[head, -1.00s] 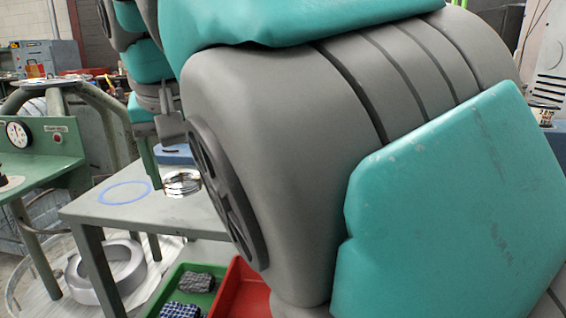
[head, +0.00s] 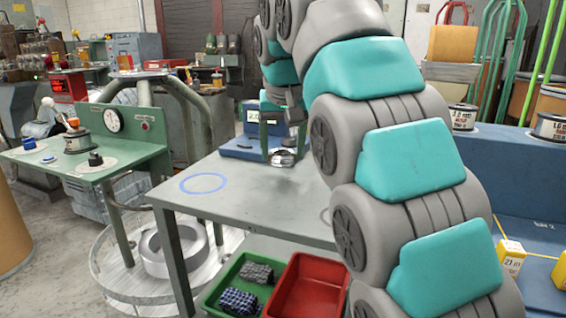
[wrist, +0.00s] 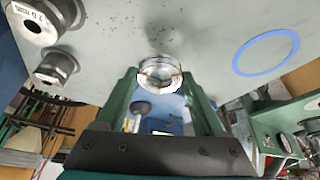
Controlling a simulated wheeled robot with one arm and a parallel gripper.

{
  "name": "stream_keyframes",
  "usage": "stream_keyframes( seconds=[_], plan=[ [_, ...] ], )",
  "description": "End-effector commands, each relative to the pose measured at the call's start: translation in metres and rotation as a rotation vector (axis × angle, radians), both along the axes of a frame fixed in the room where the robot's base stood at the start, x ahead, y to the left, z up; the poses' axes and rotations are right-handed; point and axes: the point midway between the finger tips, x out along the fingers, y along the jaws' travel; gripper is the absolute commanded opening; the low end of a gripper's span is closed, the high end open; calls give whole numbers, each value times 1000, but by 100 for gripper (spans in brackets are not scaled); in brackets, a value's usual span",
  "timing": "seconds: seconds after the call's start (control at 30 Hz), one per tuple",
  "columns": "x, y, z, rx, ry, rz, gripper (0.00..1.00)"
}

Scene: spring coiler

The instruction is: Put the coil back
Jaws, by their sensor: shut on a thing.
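The coil (head: 283,157), a small shiny ring of wire, is at my gripper's fingertips over the grey table (head: 262,205). My gripper (head: 276,150) points down, with its green fingers shut on the coil. In the wrist view the coil (wrist: 160,74) sits between the fingertips (wrist: 162,82), with tan ties across it. I cannot tell whether it touches the tabletop. A blue ring outline (head: 203,183) is marked on the table, left of the coil and apart from it. The outline also shows in the wrist view (wrist: 267,52).
A blue device with a display (head: 252,142) stands behind the gripper. Wire spools (wrist: 57,66) stand at left in the wrist view. A green tray (head: 219,290) and red tray (head: 312,288) are below the tabletop. A green bench (head: 85,155) stands left. The tabletop around the outline is clear.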

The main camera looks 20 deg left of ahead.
Motion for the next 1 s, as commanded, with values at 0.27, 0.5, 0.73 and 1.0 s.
stream_keyframes(
  seconds=[0.27,0.5,0.73,1.0],
  plan=[
    [-2,0,-17,-3,4,1,0],
    [-2,-1,-32,0,1,0,0],
    [-1,0,-33,2,-2,0,0],
    [-1,0,-37,0,-1,0,78]
  ],
)
